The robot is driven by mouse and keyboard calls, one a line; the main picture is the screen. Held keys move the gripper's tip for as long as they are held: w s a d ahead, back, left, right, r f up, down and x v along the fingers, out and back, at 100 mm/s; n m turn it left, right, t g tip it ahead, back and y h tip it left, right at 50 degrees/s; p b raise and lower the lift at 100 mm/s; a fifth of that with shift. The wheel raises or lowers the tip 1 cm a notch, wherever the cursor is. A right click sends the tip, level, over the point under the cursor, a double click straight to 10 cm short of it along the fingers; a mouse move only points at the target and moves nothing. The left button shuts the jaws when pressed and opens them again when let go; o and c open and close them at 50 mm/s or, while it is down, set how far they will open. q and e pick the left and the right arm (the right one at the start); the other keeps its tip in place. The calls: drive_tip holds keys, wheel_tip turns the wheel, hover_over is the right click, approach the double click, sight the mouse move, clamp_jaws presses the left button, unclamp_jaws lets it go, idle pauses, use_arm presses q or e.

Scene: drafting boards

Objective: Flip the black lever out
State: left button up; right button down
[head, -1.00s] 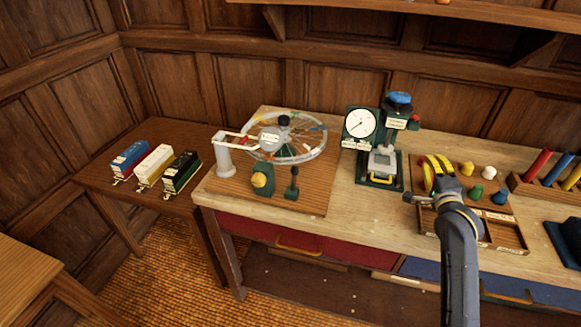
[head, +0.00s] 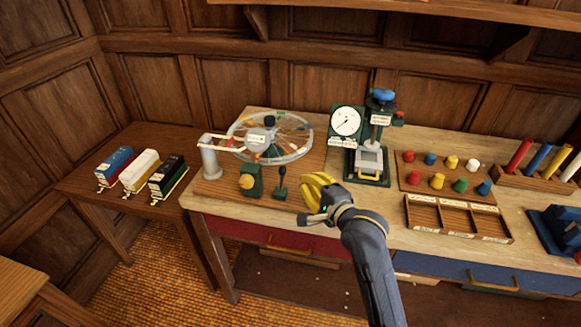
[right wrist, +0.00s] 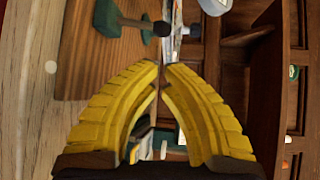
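The black lever (head: 281,183) stands upright on a small green base at the front of the wooden board, right of a green block with a yellow knob (head: 247,181). My right gripper (head: 314,189), with yellow fingers, is just right of the lever and apart from it. In the right wrist view the fingertips (right wrist: 160,68) come together with nothing held between them. A green base with a dark stem and round knob, which looks like the lever (right wrist: 145,23), lies beyond the tips there. My left gripper is in neither view.
A spoked wheel (head: 296,152) stands behind the lever. A dial gauge stand (head: 383,110) is to the right at the back. A peg board (head: 419,190) and a sectioned tray (head: 410,220) lie farther right. Three toy wagons stand on the side table (head: 85,180) at left.

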sight(281, 179)
drive_tip(key=shift+x, duration=5.05)
drive_tip(key=shift+f, duration=0.1)
drive_tip(key=shift+d, duration=0.1)
drive_tip(key=shift+s, duration=0.15)
